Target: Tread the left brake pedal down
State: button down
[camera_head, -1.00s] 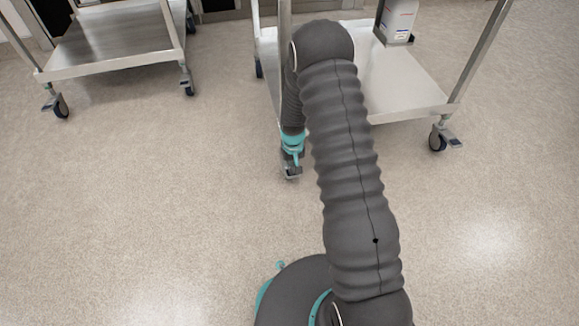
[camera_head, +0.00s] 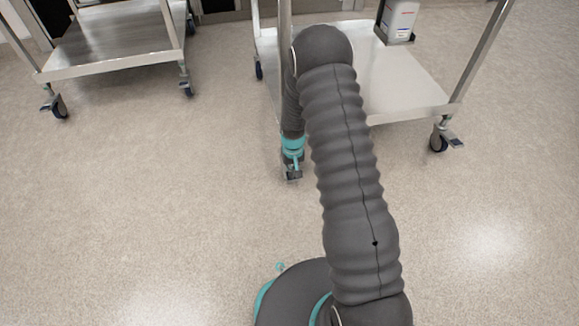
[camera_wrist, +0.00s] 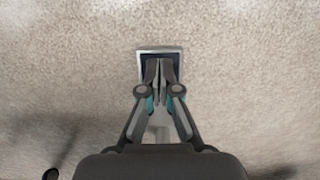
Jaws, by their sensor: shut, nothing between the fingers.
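The left brake pedal (camera_wrist: 143,64) shows in the wrist view as a small plate with a pale metal rim and a dark middle, above the floor. My gripper (camera_wrist: 160,62) is shut and empty, and its fingertips overlap the plate in that view. I cannot tell whether they touch it. In the head view my gripper (camera_head: 293,165) is low at the near left corner of the middle cart, its fingers small and hard to make out. My arm hides much of that corner and its wheel.
The middle cart's steel shelf (camera_head: 400,85) carries a white container (camera_head: 399,20) at the back. Its right front caster (camera_head: 439,139) has a grey pedal (camera_head: 453,140). Another cart (camera_head: 110,60) stands at the left. The speckled floor (camera_head: 150,200) between and before them is clear.

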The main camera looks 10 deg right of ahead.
notch_tip(320, 180, up, 8)
jog(key=p, duration=0.4)
dwell(0.6)
jog(key=s+g, duration=0.2)
jog(key=s, duration=0.3)
jog(key=s+r+t+p, duration=0.1)
jog(key=s+r+t, duration=0.1)
jog(key=s+r, duration=0.6)
jog(key=s+r+t+p, duration=0.2)
jog(key=s+r, duration=0.7)
jog(key=r, duration=1.3)
jog(key=s+r+t+p, duration=0.1)
jog(key=s+r+t, duration=0.2)
jog(key=s+r, duration=0.5)
notch_tip(320, 180, up, 7)
jog(key=shift+s+r+t+p, duration=0.2)
jog(key=shift+s+t+p, duration=0.1)
jog(key=shift+p, duration=0.1)
